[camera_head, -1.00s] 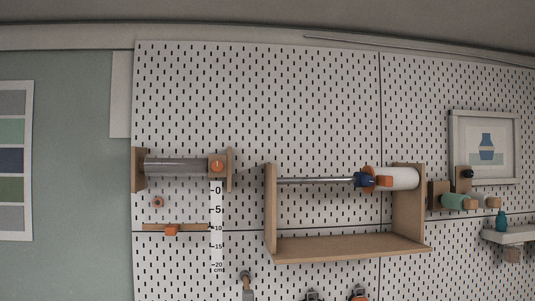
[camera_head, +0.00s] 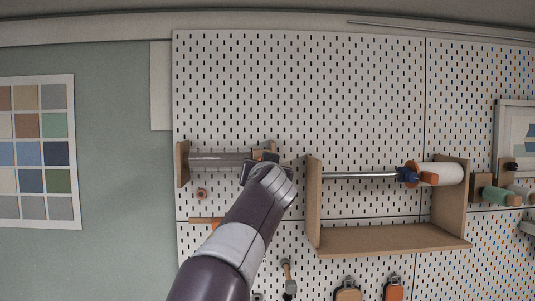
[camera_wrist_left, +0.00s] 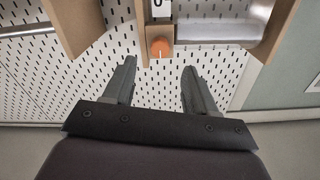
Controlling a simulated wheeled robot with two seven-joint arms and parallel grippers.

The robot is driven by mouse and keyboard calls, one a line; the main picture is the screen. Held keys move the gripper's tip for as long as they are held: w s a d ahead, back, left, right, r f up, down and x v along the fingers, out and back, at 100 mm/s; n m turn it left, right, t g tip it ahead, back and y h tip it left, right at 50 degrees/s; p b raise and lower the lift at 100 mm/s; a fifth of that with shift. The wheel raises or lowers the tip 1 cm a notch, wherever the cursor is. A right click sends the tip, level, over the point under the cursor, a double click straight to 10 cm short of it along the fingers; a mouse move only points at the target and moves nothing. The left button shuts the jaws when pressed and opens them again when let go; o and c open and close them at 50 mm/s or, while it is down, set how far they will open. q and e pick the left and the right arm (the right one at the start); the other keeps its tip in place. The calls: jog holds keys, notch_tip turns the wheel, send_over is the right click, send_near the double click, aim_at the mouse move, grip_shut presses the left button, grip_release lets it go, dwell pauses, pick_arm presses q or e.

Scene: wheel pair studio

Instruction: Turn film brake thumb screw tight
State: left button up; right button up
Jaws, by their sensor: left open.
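The film roll (camera_head: 215,160) hangs between two wooden brackets on the left of the pegboard in the head view. The orange thumb screw (camera_wrist_left: 160,47) shows in the left wrist view on a wooden block beside the roll (camera_wrist_left: 215,30). In the head view my arm hides the screw. My left gripper (camera_head: 260,165) is at the roll's right end. In the wrist view the left gripper (camera_wrist_left: 159,67) is open and empty. Its two fingers are apart, and the screw appears between and just beyond their tips, with no visible contact. My right gripper is not in view.
A wooden shelf frame (camera_head: 395,240) stands right of my arm, with a metal rod (camera_head: 360,175) and a white roll (camera_head: 440,173). Below the film roll is a wooden rail (camera_head: 199,220), partly hidden by my arm. The pegboard above is clear.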

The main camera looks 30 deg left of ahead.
pick_arm(q)
jog(key=p+x, duration=0.3)
jog(key=x, duration=0.3)
jog(key=shift+w+a+p, duration=0.25)
jog(key=shift+w+p, duration=0.05)
jog(key=shift+c, duration=0.7)
grip_shut()
jog(key=c, duration=0.9)
grip_release()
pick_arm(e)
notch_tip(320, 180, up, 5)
